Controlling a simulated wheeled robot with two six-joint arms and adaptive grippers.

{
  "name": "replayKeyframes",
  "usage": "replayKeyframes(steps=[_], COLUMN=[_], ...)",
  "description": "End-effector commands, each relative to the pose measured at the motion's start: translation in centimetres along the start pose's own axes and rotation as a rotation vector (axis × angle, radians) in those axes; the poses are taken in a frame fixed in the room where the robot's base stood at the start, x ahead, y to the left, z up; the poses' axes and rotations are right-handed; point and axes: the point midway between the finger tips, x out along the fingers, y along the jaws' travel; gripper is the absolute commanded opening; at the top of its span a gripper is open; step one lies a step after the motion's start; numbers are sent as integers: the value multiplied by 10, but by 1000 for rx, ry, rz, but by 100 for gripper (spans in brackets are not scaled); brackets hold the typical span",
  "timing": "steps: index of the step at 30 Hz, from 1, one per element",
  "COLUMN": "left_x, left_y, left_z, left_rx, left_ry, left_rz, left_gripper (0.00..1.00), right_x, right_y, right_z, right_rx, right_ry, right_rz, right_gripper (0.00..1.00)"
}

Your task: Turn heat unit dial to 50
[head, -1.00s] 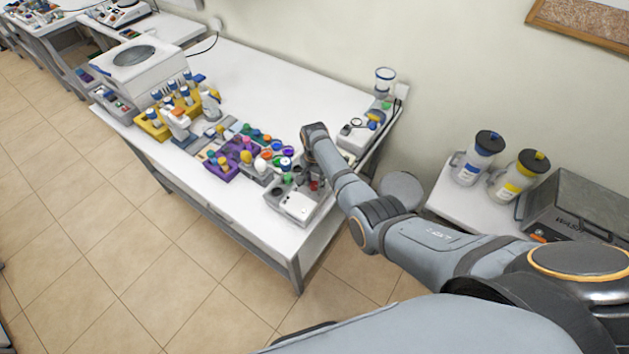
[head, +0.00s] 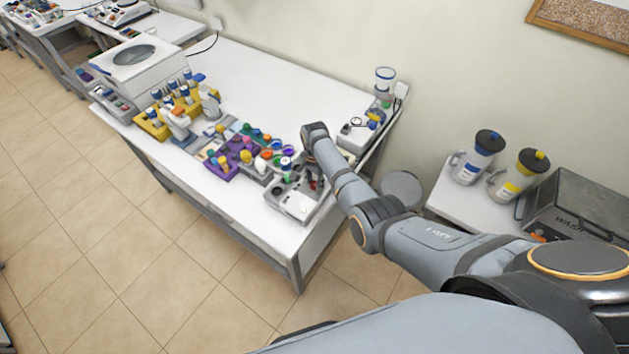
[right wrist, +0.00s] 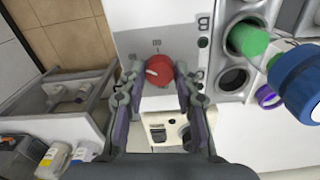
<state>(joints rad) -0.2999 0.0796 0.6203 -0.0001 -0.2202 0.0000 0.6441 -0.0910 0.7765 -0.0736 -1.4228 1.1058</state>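The heat unit (head: 297,206) is a pale box at the front right corner of the long white table in the head view. Its face shows in the right wrist view (right wrist: 132,30). A round red dial (right wrist: 159,71) with a white pointer mark sits on it, with small printed marks above. The pointer lies toward the left of the dial. My right gripper (right wrist: 159,73) is open, one finger on each side of the dial. Whether the fingers touch it is unclear. In the head view, the right gripper (head: 313,180) is small and partly hidden. My left gripper is not in view.
A purple rack (head: 222,170) and several coloured caps stand left of the heat unit. In the right wrist view, a green cylinder (right wrist: 249,40) and a blue-capped bottle (right wrist: 297,82) are close on the right. The table's back middle is clear.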

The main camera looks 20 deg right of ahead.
Motion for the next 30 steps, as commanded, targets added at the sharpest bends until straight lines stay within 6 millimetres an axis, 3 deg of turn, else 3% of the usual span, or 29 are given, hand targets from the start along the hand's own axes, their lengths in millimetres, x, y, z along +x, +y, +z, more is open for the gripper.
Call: replayKeyframes(steps=[1, 5, 16, 30], left_x=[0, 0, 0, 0], left_y=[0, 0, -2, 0], left_z=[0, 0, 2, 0], left_rx=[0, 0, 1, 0], left_ry=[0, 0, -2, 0], left_rz=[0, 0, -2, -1], left_gripper=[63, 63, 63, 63], right_x=[1, 0, -6, -104], right_y=[0, 0, -1, -1], right_z=[0, 0, 0, 0], right_rx=[0, -1, -1, -1], right_ry=[-1, -1, 1, 1], right_rz=[1, 1, -2, -2], right_gripper=[36, 54, 54, 54])
